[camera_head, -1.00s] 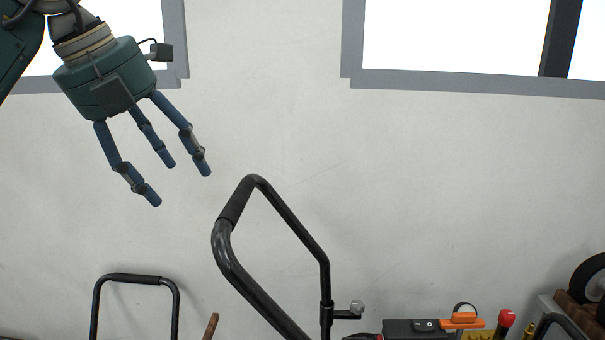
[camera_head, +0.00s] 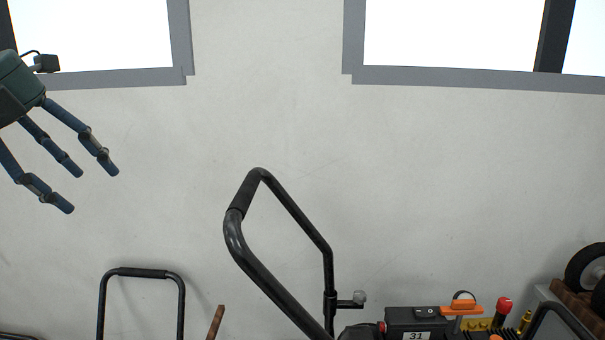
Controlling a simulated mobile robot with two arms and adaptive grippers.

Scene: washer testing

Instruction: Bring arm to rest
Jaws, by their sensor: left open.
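My left gripper (camera_head: 90,190) is at the left edge of the head view, in front of the wall and below the left window. Its blue fingers are spread open, point down and to the right, and hold nothing. Part of its green palm and the arm behind it are cut off by the picture edge. It is apart from the black handle of the washer (camera_head: 282,205), which rises to its right. My right gripper does not show.
A second black handle (camera_head: 142,272) stands at the lower left, with a wooden stick (camera_head: 215,322) beside it. A black box marked 31 (camera_head: 415,322), an orange-handled tool (camera_head: 461,308) and wheels (camera_head: 588,268) are at the lower right. Open space lies between the gripper and the washer handle.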

